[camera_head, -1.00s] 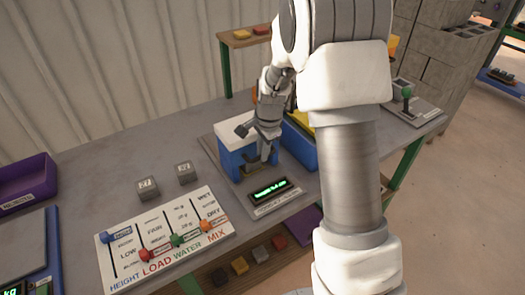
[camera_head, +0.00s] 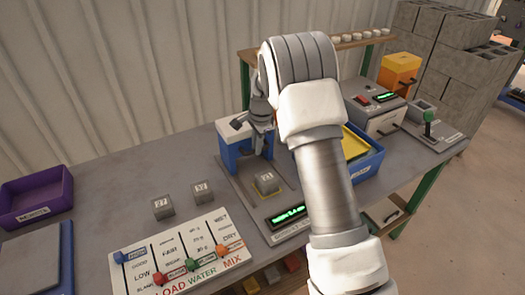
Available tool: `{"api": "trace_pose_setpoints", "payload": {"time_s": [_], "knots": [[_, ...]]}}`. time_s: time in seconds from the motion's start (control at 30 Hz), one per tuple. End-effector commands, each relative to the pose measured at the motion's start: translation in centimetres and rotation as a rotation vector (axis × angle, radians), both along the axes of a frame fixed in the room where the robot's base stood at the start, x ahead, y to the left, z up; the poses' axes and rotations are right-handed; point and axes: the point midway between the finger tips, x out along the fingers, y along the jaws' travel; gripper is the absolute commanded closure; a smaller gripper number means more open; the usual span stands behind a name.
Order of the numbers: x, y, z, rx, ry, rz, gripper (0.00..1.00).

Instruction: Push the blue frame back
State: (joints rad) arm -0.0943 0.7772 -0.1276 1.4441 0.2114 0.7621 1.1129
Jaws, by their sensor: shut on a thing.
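The blue frame (camera_head: 230,158) with its white top stands at the back of the grey press base (camera_head: 240,197). My gripper (camera_head: 262,135) reaches down at the frame's right front side and is shut on it; my arm and the small size hide the exact grip point. A grey numbered block (camera_head: 267,182) sits uncovered on the base, in front of the frame, inside a yellow outline. A green-lit display (camera_head: 288,215) is at the base's front.
Two grey blocks (camera_head: 163,208) (camera_head: 202,193) stand left of the base, behind a slider panel (camera_head: 185,260). A blue bin (camera_head: 368,165) with yellow contents is at right, partly behind my arm. A purple tray (camera_head: 38,195) lies far left. The wall is close behind.

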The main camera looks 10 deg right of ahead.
Motion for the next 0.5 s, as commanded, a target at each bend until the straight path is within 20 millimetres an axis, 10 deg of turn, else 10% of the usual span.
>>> {"api": "trace_pose_setpoints", "payload": {"time_s": [0.5], "knots": [[2.2,0.7,0.2,0.001,-0.007,0.001,1.00]]}}
